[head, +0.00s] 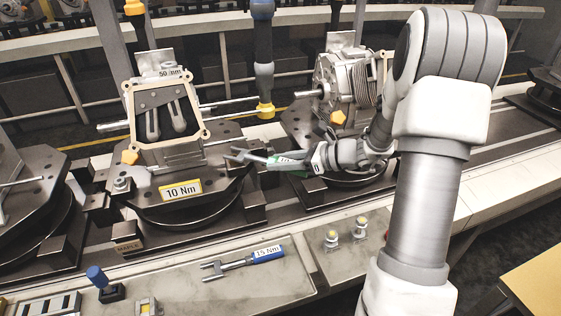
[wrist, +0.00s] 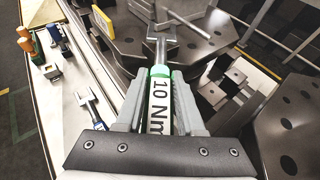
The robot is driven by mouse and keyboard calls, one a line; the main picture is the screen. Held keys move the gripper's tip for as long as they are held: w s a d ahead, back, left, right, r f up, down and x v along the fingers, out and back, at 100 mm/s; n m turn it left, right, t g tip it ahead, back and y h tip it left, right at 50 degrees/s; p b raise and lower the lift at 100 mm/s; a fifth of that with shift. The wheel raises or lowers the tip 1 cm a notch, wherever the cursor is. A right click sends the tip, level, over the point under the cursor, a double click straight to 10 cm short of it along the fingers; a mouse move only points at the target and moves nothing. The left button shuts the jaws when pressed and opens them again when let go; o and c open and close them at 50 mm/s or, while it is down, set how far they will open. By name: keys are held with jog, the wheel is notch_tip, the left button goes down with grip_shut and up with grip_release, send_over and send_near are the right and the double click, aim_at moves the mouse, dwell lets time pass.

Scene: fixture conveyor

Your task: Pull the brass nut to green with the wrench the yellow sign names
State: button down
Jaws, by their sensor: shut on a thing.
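My gripper (head: 303,163) is shut on the green handle of a wrench (head: 288,161). The wrist view shows the gripper's two fingers (wrist: 158,98) on either side of this wrench (wrist: 159,72), labelled 10 Nm. Its open jaw points left in the head view, in the air near the right side of the middle fixture. The yellow sign (head: 181,190) on that fixture reads 10 Nm. A yellow-gold hex piece (head: 130,157) sits at the fixture's lower left corner; I cannot tell whether it is the brass nut. No green mark is clear.
A blue-handled 15 Nm wrench (head: 266,254) lies on the front ledge (head: 215,291). Two small yellow-topped buttons (head: 332,239) stand to its right. A blue-knobbed lever (head: 97,277) stands at left. Another fixture with a motor-like housing (head: 345,82) is behind my arm.

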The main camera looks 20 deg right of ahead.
jog(key=shift+r, duration=0.2)
jog(key=shift+r+p, duration=1.45)
jog(key=shift+r, duration=0.15)
jog(key=c, duration=1.2)
grip_release()
grip_shut()
